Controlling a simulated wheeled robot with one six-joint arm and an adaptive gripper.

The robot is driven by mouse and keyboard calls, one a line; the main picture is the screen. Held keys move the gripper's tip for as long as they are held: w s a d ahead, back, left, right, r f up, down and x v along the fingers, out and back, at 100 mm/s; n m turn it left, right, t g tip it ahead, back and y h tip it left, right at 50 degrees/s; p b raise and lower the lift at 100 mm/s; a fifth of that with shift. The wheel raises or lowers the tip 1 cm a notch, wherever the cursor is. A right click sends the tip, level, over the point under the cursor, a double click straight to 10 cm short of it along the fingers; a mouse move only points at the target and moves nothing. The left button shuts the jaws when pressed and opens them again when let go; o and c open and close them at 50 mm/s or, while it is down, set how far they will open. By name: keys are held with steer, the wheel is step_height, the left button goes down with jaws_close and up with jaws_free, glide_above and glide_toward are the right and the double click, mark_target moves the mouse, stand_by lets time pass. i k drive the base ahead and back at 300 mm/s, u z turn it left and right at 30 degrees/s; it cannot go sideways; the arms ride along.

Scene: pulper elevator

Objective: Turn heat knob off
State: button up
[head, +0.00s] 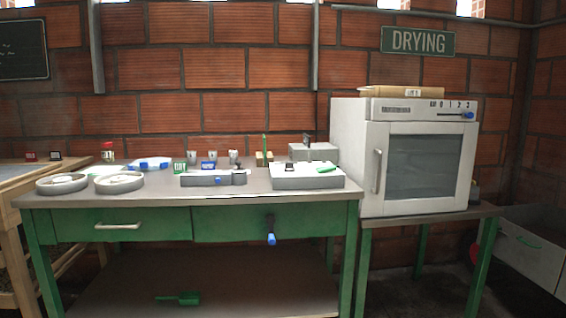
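The heat knob (468,115) is a small blue piece on the top right of the white drying oven (350,140) in the head view. My gripper is not in view.
A wooden tray (400,91) lies on top of the oven. The oven stands on a green-legged table (430,211). To its left is a green workbench (150,192) with dishes, scales and cups. A blue-tipped handle (271,239) sticks out at the bench's front.

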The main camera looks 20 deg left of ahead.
mark_target(289, 166)
steer(key=u, duration=0.65)
steer(key=i, duration=0.6)
steer(key=u, duration=0.75)
steer(key=i, duration=0.7)
steer(key=z, duration=0.2)
